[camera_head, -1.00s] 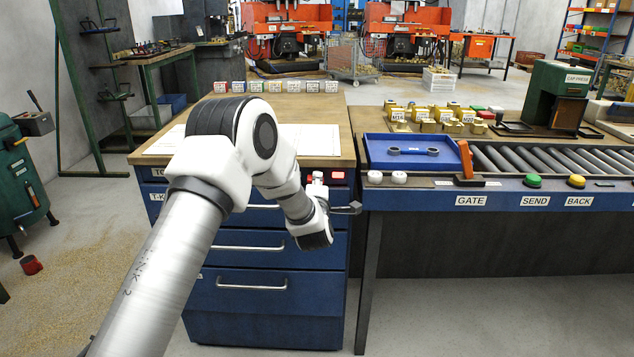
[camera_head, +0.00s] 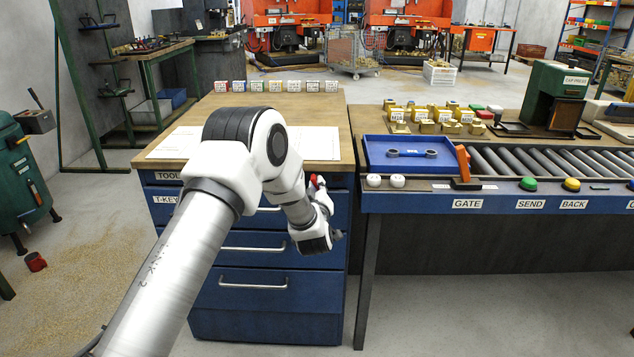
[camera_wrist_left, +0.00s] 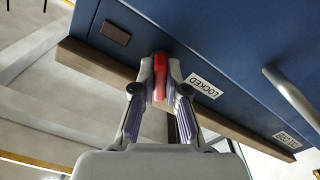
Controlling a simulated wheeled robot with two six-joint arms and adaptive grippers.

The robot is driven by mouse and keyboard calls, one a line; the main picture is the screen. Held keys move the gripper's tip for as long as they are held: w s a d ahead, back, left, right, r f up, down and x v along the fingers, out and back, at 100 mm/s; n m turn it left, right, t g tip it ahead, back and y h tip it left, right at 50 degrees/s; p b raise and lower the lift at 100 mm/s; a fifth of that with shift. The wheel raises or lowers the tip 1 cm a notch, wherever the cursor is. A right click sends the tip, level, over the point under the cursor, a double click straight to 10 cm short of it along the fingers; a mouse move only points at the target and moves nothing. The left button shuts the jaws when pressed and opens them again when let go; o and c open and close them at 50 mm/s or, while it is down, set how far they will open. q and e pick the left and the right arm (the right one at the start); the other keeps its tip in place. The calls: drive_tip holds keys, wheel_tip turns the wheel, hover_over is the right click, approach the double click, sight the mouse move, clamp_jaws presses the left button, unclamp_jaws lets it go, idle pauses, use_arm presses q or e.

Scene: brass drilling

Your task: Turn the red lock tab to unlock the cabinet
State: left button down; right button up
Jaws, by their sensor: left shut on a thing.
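The blue drawer cabinet (camera_head: 325,285) stands in front of me under a wooden top. In the left wrist view the red lock tab (camera_wrist_left: 159,75) sits on the blue cabinet face, between the fingertips of my left gripper (camera_wrist_left: 160,82). The fingers are shut on it from both sides. A white label (camera_wrist_left: 203,85) reading LOCKED is just right of the tab. In the head view my left gripper (camera_head: 319,185) is at the cabinet's upper right front, and a bit of red shows there. My left arm hides part of the drawer fronts. My right gripper is out of view.
A drawer handle (camera_wrist_left: 290,95) sticks out to the right of the tab in the left wrist view. The conveyor table (camera_head: 500,204) stands close on the right, with a blue tray (camera_head: 375,165). A row of small tagged blocks (camera_head: 273,86) lines the cabinet's back edge.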

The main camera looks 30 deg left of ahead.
use_arm(q)
drive_tip(key=m+p, duration=0.1)
drive_tip(key=m, duration=0.2)
drive_tip(key=shift+m+p, duration=0.3)
drive_tip(key=shift+p, duration=0.05)
drive_tip(key=shift+m+p, duration=0.55)
drive_tip(key=shift+m, duration=0.85)
drive_tip(key=shift+f, duration=0.1)
drive_tip(key=c, duration=1.5)
unclamp_jaws()
drive_tip(key=v, duration=1.2)
